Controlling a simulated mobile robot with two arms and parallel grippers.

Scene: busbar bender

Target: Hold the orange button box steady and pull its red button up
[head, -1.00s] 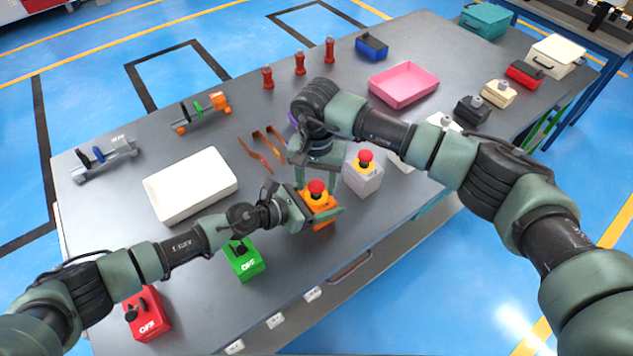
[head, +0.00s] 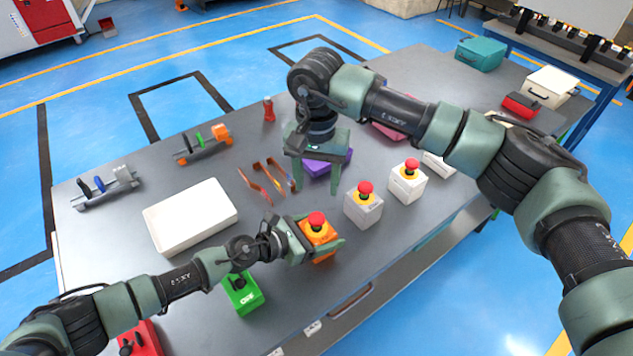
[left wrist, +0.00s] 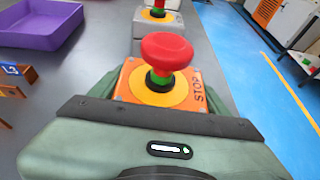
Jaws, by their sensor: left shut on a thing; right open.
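The orange button box (head: 321,235) stands upright on the grey table, with its red button (head: 317,219) on top. In the left wrist view the box (left wrist: 129,81) has a yellow disc, and a green and black stem shows under the red button (left wrist: 167,52), so its head stands clear above the disc. My left gripper (head: 318,244) is shut on the box, its fingers along the sides. My right gripper (head: 316,186) is open and empty, pointing down above the table behind the box, apart from the button.
Two grey boxes with red buttons (head: 363,208) (head: 408,182) stand to the right. A purple tray (head: 322,167) lies partly behind my right gripper. A white tray (head: 190,218), orange strips (head: 262,182) and a green box (head: 243,295) are at the left.

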